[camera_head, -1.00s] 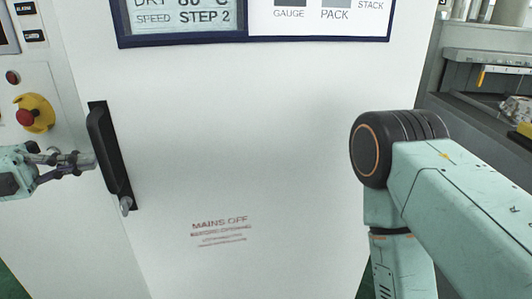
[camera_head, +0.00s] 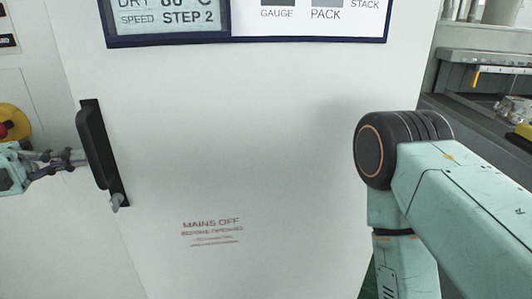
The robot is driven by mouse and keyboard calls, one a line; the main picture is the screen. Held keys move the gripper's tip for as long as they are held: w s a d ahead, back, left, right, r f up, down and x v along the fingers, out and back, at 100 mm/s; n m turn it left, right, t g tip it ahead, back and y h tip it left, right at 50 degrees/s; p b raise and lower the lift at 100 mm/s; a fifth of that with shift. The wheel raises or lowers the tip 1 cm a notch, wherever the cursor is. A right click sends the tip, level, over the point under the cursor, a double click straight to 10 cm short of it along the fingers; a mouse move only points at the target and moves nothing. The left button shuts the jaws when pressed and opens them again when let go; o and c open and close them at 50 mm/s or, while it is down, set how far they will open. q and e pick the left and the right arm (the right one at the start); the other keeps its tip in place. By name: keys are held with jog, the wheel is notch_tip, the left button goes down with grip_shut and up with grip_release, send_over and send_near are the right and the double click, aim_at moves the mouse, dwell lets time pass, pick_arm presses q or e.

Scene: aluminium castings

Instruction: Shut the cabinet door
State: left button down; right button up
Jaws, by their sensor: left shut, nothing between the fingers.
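The cabinet door (camera_head: 290,160) is a broad white panel filling the middle of the head view, with a faded red "MAINS OFF" marking low on it. A black upright bar handle (camera_head: 100,150) sits near its left edge, slightly tilted in the picture. My left gripper (camera_head: 78,158) comes in from the left edge, its fingers shut and empty. Its tips are at the left side of the handle; I cannot tell whether they touch it. Whether the door stands slightly ajar is not clear. My right arm fills the right side; its gripper is out of view.
A dark-framed display (camera_head: 245,22) with a "STEP 2" readout is at the top of the door. A yellow and red stop button (camera_head: 12,122) is at the left edge, just above my left gripper. A grey metal bench (camera_head: 485,85) stands at the back right.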

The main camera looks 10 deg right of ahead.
pick_arm(q)
jog(key=shift+w, duration=0.85)
pick_arm(e)
jog(key=shift+w+d, duration=0.1)
jog(key=shift+w, duration=0.3)
pick_arm(q)
jog(key=shift+s, duration=0.1)
jog(key=shift+w+d, duration=0.1)
jog(key=shift+w, duration=0.1)
pick_arm(e)
jog(key=shift+f, duration=0.1)
